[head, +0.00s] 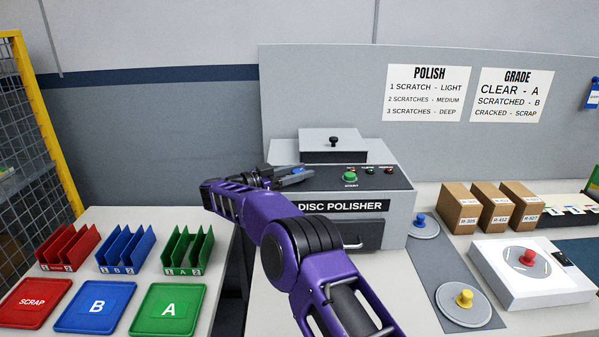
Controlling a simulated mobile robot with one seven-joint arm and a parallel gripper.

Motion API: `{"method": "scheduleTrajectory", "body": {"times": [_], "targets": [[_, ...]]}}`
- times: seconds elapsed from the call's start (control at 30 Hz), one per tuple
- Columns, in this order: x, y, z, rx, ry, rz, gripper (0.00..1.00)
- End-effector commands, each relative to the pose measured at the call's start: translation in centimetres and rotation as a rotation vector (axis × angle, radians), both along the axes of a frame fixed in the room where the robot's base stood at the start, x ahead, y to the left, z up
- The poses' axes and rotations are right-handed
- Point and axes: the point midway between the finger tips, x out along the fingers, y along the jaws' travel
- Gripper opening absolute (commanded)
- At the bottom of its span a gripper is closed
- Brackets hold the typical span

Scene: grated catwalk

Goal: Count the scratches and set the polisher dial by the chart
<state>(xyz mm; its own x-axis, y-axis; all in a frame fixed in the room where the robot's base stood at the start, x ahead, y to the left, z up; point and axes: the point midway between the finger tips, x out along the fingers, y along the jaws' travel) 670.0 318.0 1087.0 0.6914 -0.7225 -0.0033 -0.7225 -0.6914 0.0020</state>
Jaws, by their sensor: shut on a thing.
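The grey disc polisher (360,230) stands at the back of the bench with its lid shut. My gripper (292,177) is over the left of its dark control panel, shut on what appears to be the dial, a small blue part (298,170) showing at the fingertips. The dial's marks and setting are hidden. The polish chart (428,93) reads 1 scratch light, 2 scratches medium, 3 scratches deep. A grey disc with a red knob (526,257) lies on a white device (543,290); light marks show on it, too small to count surely.
A green button (350,177) and small lamps sit on the panel. Discs with blue (422,224) and yellow (464,299) knobs lie on a grey mat (436,277). Cartons (495,207) stand behind. Red, blue and green racks (187,250) and trays (168,309) fill the left table.

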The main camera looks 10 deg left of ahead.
Motion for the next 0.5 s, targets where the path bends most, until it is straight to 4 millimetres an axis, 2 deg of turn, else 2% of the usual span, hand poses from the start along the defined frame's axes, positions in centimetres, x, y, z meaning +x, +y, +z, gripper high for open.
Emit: {"method": "scheduleTrajectory", "body": {"times": [0.03, 0.07, 0.1, 0.23, 0.5], "targets": [[0.04, 0.23, 0.88, 0.002, -0.015, 0.007, 0.0], [0.04, 0.23, 0.88, 0.002, -0.015, 0.007, 0.0], [0.04, 0.23, 0.88, 0.002, -0.015, 0.007, 0.51], [0.04, 0.16, 0.65, 0.0, -0.011, 0.005, 0.74], [0.02, 0.08, 0.29, 0.0, -0.006, 0.003, 0.75]]}}
